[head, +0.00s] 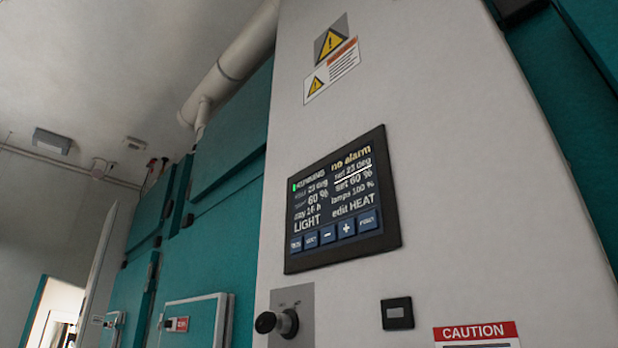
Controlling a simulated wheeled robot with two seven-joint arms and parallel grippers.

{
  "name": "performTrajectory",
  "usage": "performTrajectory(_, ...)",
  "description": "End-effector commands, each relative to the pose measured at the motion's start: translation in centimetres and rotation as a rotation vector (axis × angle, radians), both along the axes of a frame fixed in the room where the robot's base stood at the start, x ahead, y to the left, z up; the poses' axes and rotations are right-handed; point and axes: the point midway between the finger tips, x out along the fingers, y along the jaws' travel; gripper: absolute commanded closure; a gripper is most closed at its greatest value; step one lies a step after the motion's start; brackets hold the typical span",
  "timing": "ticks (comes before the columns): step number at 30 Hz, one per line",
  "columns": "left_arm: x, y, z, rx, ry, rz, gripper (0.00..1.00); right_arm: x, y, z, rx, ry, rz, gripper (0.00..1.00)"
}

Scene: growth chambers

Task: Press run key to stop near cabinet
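The near cabinet's white front panel (440,140) fills the right half of the head view and looks tilted. A black-framed control screen (342,200) is set in it. Its text seems to read RUNNING beside a small green mark, with "no alarm", "set 23 deg", "set 60 %", LIGHT and "edit HEAT". A row of blue keys runs along its bottom: a leftmost key (296,244), a second key (311,240), a minus key (328,234), a plus key (346,229) and a rightmost key (367,222). The small word labels are too blurred to read surely. Neither gripper is in view.
Below the screen, a black knob (266,322) sticks out from a grey plate (297,296). A small black module (397,313) and a caution label (476,332) sit to its right. Teal cabinets (230,150) run back at left, with a doorway (55,310) beyond.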

Motion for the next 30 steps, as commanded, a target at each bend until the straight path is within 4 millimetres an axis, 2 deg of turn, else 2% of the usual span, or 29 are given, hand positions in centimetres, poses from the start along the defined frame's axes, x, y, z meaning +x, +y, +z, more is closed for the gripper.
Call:
performTrajectory(3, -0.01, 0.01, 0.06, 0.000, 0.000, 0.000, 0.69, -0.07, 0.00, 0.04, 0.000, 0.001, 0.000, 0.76)
performTrajectory(9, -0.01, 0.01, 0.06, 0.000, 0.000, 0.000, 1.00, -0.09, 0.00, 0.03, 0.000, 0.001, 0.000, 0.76)
performTrajectory(30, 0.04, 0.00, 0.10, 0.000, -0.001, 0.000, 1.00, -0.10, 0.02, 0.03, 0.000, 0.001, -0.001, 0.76)
